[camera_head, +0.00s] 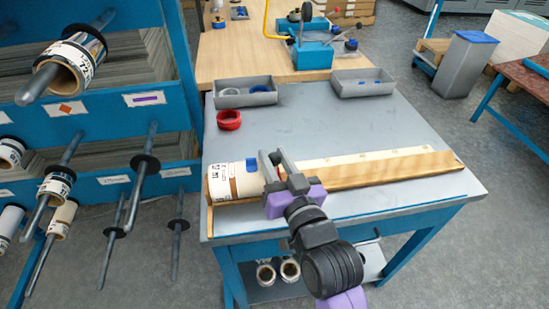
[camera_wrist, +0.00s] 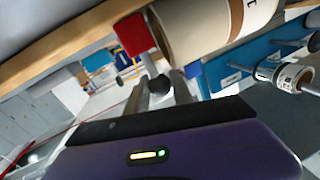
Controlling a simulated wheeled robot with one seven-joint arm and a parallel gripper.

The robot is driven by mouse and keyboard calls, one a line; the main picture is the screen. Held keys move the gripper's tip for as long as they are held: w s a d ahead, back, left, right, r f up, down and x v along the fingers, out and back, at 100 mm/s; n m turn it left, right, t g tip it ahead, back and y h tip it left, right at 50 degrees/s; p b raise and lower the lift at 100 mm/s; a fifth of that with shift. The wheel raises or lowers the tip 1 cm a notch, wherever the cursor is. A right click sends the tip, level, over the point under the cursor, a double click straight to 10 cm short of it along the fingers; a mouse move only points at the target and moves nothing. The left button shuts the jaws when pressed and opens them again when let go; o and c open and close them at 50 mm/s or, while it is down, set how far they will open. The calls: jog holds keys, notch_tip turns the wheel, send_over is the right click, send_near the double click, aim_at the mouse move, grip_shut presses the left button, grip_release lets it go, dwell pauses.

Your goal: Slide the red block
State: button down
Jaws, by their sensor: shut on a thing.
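The red block (camera_wrist: 133,34) shows in the wrist view, against the end of a cream roll (camera_wrist: 205,30) and beside a wooden edge (camera_wrist: 70,50). The roll (camera_head: 233,180) lies on a wooden board at the table's front left. My gripper (camera_head: 271,157) is at the roll's right end. In the wrist view my fingers (camera_wrist: 160,92) are shut around a dark round knob (camera_wrist: 159,84) just below the block. Whether the knob joins the block is unclear.
The wooden board (camera_head: 400,168) runs along the front of the grey table (camera_head: 330,120). A red ring (camera_head: 229,120) and two grey trays (camera_head: 247,98) are farther back. The table's middle is clear. A rack with rolls on rods (camera_head: 75,65) stands left.

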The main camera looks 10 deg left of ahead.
jog(key=shift+f, duration=0.1)
jog(key=w+d+b, duration=0.1)
jog(key=d+b, duration=0.1)
jog(key=d, duration=0.4)
jog(key=w+d+b, duration=0.2)
jog(key=d+b, duration=0.1)
jog(key=d, duration=0.3)
jog(key=w+d+b, duration=0.2)
jog(key=d+b, duration=0.1)
jog(key=d, duration=0.3)
jog(key=shift+w+d, duration=0.15)
jog(key=shift+d, duration=0.25)
jog(key=c, duration=1.4)
grip_release()
jog(key=v, duration=0.7)
jog(key=shift+s+d, duration=0.15)
jog(key=shift+s, duration=0.2)
